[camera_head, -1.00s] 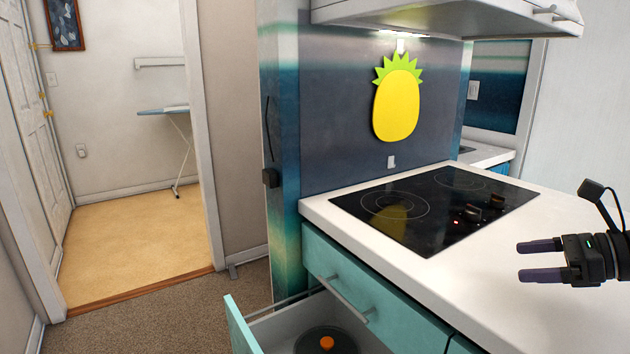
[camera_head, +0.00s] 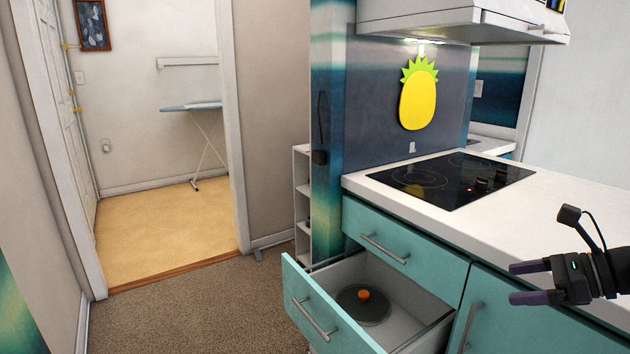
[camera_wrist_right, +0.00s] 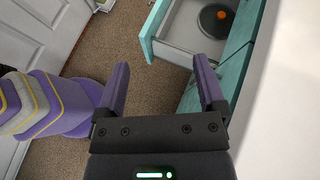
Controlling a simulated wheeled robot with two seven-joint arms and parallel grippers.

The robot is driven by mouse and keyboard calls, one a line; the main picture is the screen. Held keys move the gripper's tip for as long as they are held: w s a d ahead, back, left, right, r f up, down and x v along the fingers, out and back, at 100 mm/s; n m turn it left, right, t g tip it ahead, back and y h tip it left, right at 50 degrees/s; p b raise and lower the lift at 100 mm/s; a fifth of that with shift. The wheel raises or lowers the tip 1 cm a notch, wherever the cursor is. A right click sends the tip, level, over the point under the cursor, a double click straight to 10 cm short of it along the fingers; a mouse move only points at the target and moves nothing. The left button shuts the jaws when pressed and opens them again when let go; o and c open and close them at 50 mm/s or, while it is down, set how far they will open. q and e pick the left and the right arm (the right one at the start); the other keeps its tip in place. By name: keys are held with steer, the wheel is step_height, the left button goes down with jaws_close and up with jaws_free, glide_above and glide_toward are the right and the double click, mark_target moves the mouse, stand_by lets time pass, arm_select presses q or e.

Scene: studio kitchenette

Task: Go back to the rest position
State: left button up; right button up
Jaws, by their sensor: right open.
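My right gripper (camera_head: 530,282) is at the right edge of the head view, in front of the teal cabinets and below the white counter's top. Its two purple fingers are apart with nothing between them. In the right wrist view the same gripper (camera_wrist_right: 160,88) is open over carpet, with the open drawer beyond it. My left gripper does not show.
A teal drawer (camera_head: 322,322) stands open, holding a dark round lid with an orange knob (camera_head: 364,295). The white counter (camera_head: 560,215) carries a black cooktop (camera_head: 455,181). Carpet (camera_head: 200,305) is clear to the left, towards a doorway.

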steer(key=s+f+n+g+h+p, duration=0.1)
steer(key=s+f+n+g+h, duration=0.15)
steer(key=f, duration=0.65)
steer(key=s+f+n+g+h+p, duration=0.1)
steer(key=s+f+h, duration=0.15)
steer(key=f, duration=0.75)
steer(key=s+a+f+n+g+h+p, duration=0.15)
steer(key=s+f+n+g+h, duration=0.4)
steer(key=s+f, duration=0.85)
arm_select(q)
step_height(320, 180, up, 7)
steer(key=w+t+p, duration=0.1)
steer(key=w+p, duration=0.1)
steer(key=p, duration=0.1)
steer(key=shift+p, duration=0.35)
arm_select(e)
steer(key=s+a+f+n, duration=0.3)
steer(key=s+n, duration=0.3)
steer(key=s, duration=0.4)
steer(key=s+a+f+n, duration=0.3)
steer(key=s+a+n, duration=0.2)
steer(key=s, duration=0.6)
steer(key=s+a+f+n+t, duration=0.1)
steer(key=s+a+n, duration=0.3)
steer(key=s, duration=0.7)
steer(key=f+n, duration=0.1)
steer(key=n, duration=0.1)
steer(key=shift+f+n, duration=0.4)
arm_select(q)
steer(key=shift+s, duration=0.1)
